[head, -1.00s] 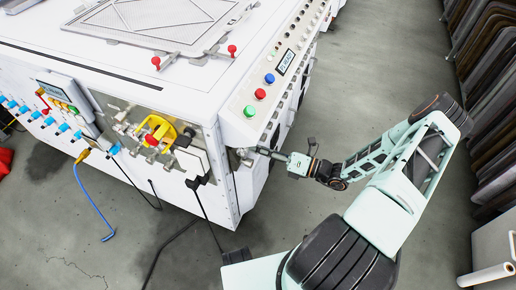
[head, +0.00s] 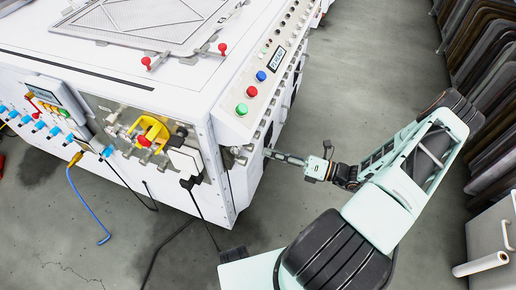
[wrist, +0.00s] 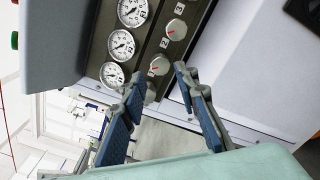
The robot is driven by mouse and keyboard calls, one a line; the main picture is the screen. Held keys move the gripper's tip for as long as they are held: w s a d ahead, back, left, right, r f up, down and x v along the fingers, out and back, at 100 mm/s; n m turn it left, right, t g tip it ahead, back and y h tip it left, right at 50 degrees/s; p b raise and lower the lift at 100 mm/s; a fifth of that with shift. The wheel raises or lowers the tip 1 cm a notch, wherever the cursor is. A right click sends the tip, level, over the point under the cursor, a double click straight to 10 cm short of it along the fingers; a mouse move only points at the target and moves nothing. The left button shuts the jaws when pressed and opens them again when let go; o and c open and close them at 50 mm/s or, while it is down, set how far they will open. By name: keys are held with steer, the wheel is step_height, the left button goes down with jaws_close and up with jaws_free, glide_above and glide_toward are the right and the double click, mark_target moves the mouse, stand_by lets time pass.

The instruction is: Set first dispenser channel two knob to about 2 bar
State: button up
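In the wrist view a dark panel carries white round gauges (wrist: 121,45) in a row, beside a row of pale round knobs with red pointer marks. One knob (wrist: 176,28) is farther up; another knob (wrist: 159,65) sits just beyond the gap between my fingertips. In the head view my gripper (head: 270,153) is at the machine's right side; the knobs and gauges there are hidden.
The white machine (head: 150,90) fills the left. Its upper strip has green (head: 242,109), red (head: 252,91) and blue (head: 261,76) buttons. Cables hang at its front corner. Dark panels (head: 490,110) stand in a rack at the right.

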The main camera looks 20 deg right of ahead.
steer(key=shift+v, duration=2.4)
